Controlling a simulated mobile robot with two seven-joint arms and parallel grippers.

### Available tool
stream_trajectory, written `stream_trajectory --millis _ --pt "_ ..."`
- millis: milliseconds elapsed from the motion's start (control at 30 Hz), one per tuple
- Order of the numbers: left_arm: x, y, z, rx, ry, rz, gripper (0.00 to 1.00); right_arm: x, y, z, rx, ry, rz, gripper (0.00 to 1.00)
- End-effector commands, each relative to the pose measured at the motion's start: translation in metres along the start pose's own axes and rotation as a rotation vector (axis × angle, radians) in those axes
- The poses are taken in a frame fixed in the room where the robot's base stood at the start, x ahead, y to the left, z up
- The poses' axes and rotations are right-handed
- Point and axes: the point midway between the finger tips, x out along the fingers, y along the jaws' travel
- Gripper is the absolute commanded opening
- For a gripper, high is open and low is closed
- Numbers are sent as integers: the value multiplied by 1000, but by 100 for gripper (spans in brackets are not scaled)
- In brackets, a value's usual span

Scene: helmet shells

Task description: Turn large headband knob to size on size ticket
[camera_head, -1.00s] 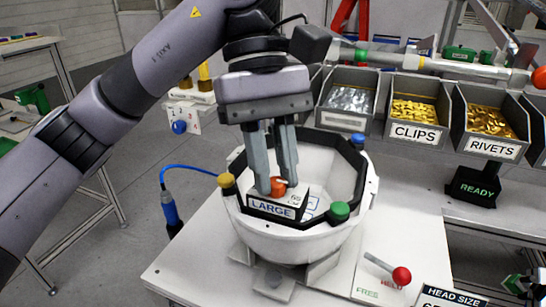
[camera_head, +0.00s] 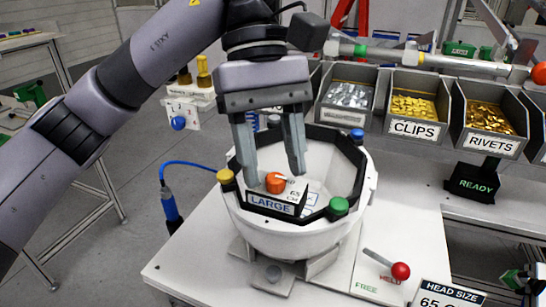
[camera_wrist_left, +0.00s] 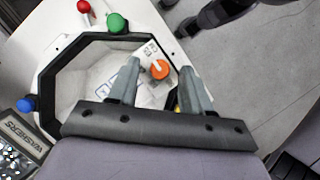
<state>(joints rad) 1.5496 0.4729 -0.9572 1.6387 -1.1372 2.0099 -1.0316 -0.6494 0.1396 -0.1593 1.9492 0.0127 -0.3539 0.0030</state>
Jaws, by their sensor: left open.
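The orange headband knob (camera_head: 275,182) sits on a white block labelled LARGE (camera_head: 270,204) at the front of the white helmet shell (camera_head: 300,238). A scale with numbers, 65 among them, shows beside the knob. My left gripper (camera_head: 274,172) is open, its fingers apart above and around the knob without visibly touching it. In the left wrist view the knob (camera_wrist_left: 159,69) shows between the two fingers, beyond their tips. The size ticket (camera_head: 435,293), headed HEAD SIZE, stands at the lower right and its number begins with 65; the rest is cut off. My right gripper is not clearly in view.
Yellow (camera_head: 225,177), green (camera_head: 339,205) and blue (camera_head: 357,134) knobs stand on the shell's black rim. A red-knobbed lever (camera_head: 400,271) marked FREE and HELD is at the right. Bins of clips (camera_head: 414,107) and rivets (camera_head: 490,118) stand behind.

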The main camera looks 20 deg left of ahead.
Motion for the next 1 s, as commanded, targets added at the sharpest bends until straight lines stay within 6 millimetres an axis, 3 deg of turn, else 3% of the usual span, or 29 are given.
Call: stream_trajectory --millis 300,500,1000 --pt "-44 0 1 -2 3 4 49 -4 0 -6 0 0 0 0" --pt "-61 0 0 -1 1 2 49 -6 0 -8 0 0 0 0" --pt "-65 0 0 1 0 2 49 -6 0 -8 0 0 0 0"
